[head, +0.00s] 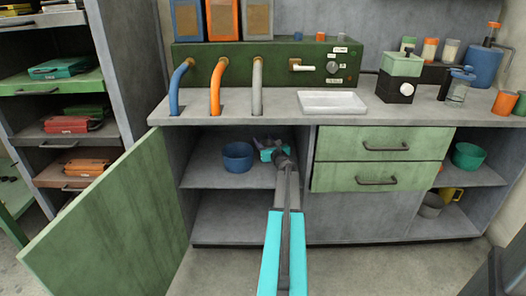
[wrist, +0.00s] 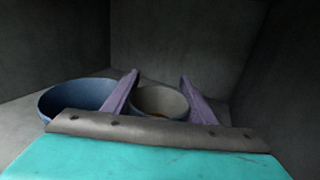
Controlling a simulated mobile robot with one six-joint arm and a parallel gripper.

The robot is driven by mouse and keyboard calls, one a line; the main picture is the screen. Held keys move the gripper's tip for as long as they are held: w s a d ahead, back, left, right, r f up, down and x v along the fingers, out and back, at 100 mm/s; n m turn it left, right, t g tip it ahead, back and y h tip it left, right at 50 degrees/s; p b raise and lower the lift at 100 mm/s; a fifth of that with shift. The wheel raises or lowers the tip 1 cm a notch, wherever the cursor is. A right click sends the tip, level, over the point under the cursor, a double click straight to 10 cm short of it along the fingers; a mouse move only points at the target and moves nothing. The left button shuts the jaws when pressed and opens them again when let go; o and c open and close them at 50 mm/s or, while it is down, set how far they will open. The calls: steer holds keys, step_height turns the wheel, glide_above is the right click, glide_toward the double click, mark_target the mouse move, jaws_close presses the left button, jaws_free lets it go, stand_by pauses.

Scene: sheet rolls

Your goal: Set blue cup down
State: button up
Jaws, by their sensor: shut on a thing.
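My gripper (head: 269,147) reaches into the open cabinet bay, over its upper shelf (head: 205,177). In the wrist view its purple fingers (wrist: 158,78) are shut on a round cup (wrist: 160,100), one finger on each side. The cup's inside looks pale grey, with something brownish low in it. Its outer colour is mostly hidden, so I cannot confirm that it is blue. I cannot tell whether its base touches the shelf. In the head view my gripper and arm hide the cup.
A wide blue bowl (head: 238,157) stands on the shelf just left of my gripper; it also shows in the wrist view (wrist: 75,98). The green cabinet door (head: 115,215) is swung open at left. Closed drawers (head: 385,140) are at right. The shelf's left front is clear.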

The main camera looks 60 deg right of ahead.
steer(key=shift+f+b, duration=0.9)
steer(key=shift+f, duration=1.6)
steer(key=shift+f, duration=0.15)
steer(key=o, duration=1.3)
steer(key=shift+s+r, duration=0.15)
steer(key=shift+r, duration=0.05)
steer(key=shift+p+v, duration=1.05)
steer(key=shift+v, duration=4.85)
